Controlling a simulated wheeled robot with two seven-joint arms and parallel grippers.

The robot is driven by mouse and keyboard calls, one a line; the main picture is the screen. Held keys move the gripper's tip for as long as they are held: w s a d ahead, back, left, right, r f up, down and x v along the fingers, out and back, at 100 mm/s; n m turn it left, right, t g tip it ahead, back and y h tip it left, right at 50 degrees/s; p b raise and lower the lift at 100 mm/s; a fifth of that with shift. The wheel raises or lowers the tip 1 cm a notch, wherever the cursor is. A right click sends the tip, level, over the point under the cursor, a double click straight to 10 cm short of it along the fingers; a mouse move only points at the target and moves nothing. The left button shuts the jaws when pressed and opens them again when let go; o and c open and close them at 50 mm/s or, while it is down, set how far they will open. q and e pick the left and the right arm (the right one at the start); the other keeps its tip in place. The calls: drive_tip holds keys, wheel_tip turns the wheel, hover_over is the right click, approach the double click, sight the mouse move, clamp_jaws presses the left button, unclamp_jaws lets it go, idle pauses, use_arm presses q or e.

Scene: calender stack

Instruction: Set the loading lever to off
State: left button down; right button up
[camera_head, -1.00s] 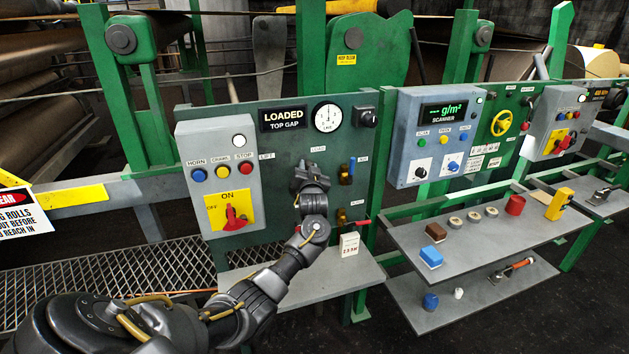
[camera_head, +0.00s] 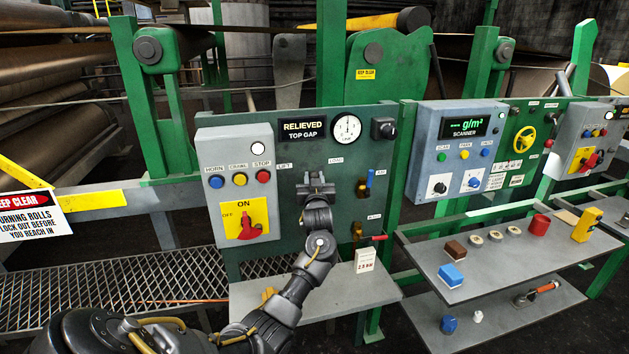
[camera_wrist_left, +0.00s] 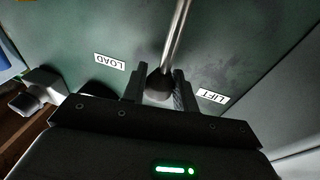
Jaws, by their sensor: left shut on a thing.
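The loading lever shows in the left wrist view as a metal rod (camera_wrist_left: 177,35) with a dark round knob (camera_wrist_left: 158,88) at its end. My left gripper (camera_wrist_left: 160,86) is shut on that knob, one finger on each side. The LOAD label (camera_wrist_left: 109,61) and the LIFT label (camera_wrist_left: 213,96) lie on either side of it, upside down in this view. In the head view my left gripper (camera_head: 316,186) is at the green panel (camera_head: 290,215), between the LIFT and LOAD labels, and hides the lever. The display (camera_head: 303,129) above reads RELIEVED, TOP GAP. My right gripper is not in view.
A grey box (camera_head: 237,185) with buttons and a red rotary switch (camera_head: 248,224) is left of my arm. A blue-handled valve (camera_head: 369,181) and a red-handled one (camera_head: 370,238) are to the right.

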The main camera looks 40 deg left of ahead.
use_arm(q)
drive_tip(key=c, duration=1.1)
unclamp_jaws()
drive_tip(key=shift+s+f, duration=0.1)
drive_tip(key=b+v, duration=0.2)
drive_tip(key=v, duration=0.8)
drive_tip(key=shift+s+d, duration=0.25)
drive_tip(key=shift+d, duration=0.05)
